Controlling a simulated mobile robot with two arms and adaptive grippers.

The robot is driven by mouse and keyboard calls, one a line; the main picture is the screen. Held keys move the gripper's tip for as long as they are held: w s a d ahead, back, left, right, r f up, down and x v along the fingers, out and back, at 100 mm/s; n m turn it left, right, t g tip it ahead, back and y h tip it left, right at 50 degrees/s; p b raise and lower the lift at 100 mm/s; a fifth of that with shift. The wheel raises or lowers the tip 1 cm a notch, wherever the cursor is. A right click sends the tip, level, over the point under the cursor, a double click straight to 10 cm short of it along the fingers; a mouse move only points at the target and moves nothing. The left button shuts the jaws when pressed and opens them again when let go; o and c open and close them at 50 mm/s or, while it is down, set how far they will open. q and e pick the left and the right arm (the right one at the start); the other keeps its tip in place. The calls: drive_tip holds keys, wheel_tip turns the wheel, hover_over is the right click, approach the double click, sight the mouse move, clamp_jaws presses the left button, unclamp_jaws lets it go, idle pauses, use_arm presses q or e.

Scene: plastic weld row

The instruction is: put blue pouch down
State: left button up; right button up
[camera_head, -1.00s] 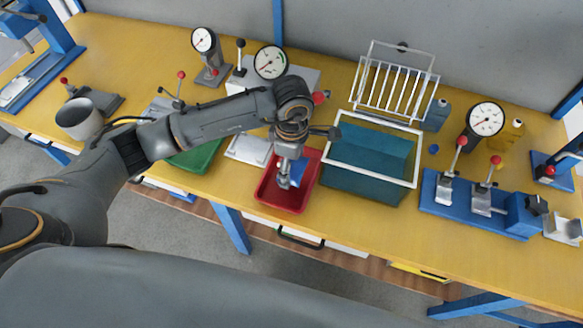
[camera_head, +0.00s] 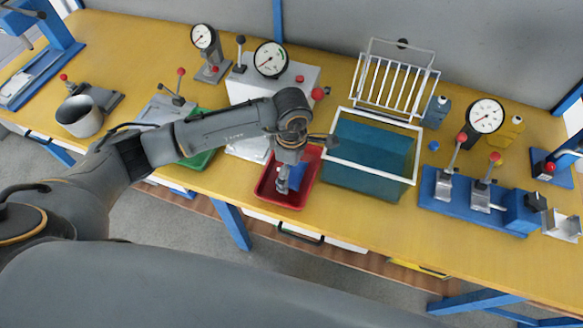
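A small blue pouch (camera_head: 296,187) shows beside and behind the fingers of my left gripper (camera_head: 282,188), over the red tray (camera_head: 303,172). My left arm comes in from the left, and the gripper points down inside the tray's outline. The fingers and the pouch overlap in this view, so I cannot tell whether the fingers are closed on the pouch or whether it touches the tray floor. Part of the tray is hidden by the gripper and wrist. My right gripper is not in view.
A teal tank with a white rim (camera_head: 343,157) stands just right of the red tray. A green tray (camera_head: 203,160) is partly behind my arm. A white wire rack (camera_head: 397,87), a gauge box (camera_head: 307,83) and a blue clamp fixture (camera_head: 460,208) stand on the yellow bench (camera_head: 350,212).

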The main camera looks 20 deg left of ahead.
sight(292, 169)
use_arm(q)
drive_tip(key=shift+r+p, duration=0.45)
drive_tip(key=shift+p, duration=0.1)
wheel_tip(292, 169, up, 12)
drive_tip(key=b, duration=0.3)
